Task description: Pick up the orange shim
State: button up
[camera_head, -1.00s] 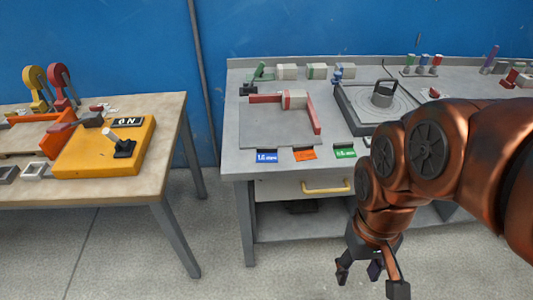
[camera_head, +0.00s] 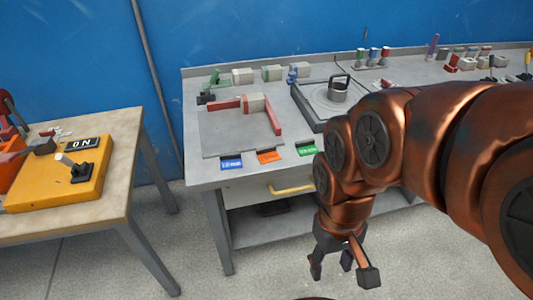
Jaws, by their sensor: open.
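The orange shim (camera_head: 268,156) lies flat near the front edge of the grey workbench, between the blue shim (camera_head: 231,163) and the green shim (camera_head: 306,149). Its back edge is dark. My gripper (camera_head: 345,270) hangs in front of the bench, lower than the bench top and to the right of the orange shim. Its fingers are spread and hold nothing. My arm covers part of the bench to the right of the shims.
A grey plate with red bars (camera_head: 272,117) lies behind the shims. A round-handled metal piece (camera_head: 338,90) stands on a base at right. A drawer with a yellow handle (camera_head: 291,188) is below. A wooden table (camera_head: 122,135) with a yellow switch box (camera_head: 62,181) stands left.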

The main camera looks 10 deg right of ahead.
aim_at(266, 154)
jog(key=u, duration=0.45)
jog(key=k, duration=1.2)
jog(key=u, duration=1.1)
jog(key=i, duration=1.45)
jog(key=z, duration=0.9)
